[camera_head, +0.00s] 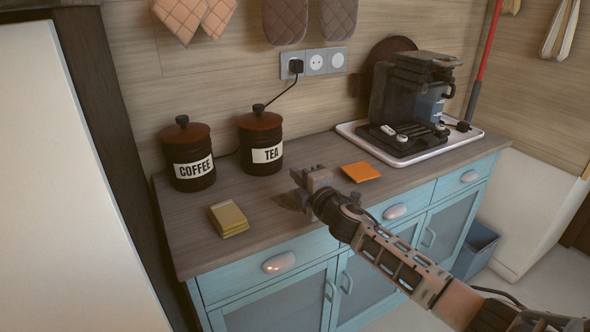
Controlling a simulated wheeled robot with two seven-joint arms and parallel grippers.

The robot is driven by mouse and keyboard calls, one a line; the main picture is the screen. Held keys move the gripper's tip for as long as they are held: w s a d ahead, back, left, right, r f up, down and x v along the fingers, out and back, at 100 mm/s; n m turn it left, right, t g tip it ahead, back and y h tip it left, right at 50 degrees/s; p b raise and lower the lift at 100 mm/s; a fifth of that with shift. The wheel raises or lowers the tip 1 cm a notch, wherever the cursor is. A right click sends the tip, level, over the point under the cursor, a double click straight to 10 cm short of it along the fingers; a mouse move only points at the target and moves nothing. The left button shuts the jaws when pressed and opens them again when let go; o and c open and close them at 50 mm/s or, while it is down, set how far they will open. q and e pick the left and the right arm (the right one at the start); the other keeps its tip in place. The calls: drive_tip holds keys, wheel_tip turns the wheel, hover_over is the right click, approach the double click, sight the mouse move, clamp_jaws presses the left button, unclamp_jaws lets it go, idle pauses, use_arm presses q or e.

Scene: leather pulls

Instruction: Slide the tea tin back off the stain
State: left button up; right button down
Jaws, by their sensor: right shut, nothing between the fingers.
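The tea tin (260,143) is a dark canister with a brown lid and a white TEA label. It stands upright at the back of the wooden counter, near the wall. My left gripper is not in view.
A coffee tin (190,160) stands left of the tea tin. A yellow stack (229,219) lies at the front left, and an orange square (361,172) right of my gripper. A coffee machine on a white tray (437,148) fills the right end. A black cord runs behind the tea tin.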

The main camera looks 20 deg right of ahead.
drive_tip(key=s+p, duration=0.1)
drive_tip(key=s, duration=0.7)
drive_tip(key=shift+s+d, duration=0.3)
drive_tip(key=shift+d, duration=0.1)
drive_tip(key=s+a+f+m+g, duration=0.2)
drive_tip(key=s+a+f+m, duration=0.2)
drive_tip(key=s, duration=0.4)
drive_tip(key=s+a+f+m+g+y, duration=0.1)
drive_tip(key=s+a+f+m+g, duration=0.2)
drive_tip(key=s+f, duration=0.6)
drive_tip(key=s+a+f+m+g, duration=0.2)
drive_tip(key=s+a+f+m, duration=0.4)
drive_tip(key=s+a+m, duration=0.1)
drive_tip(key=shift+s+a+f+m+g, duration=0.25)
drive_tip(key=shift+s+m+g, duration=0.15)
drive_tip(key=shift+s+m, duration=0.6)
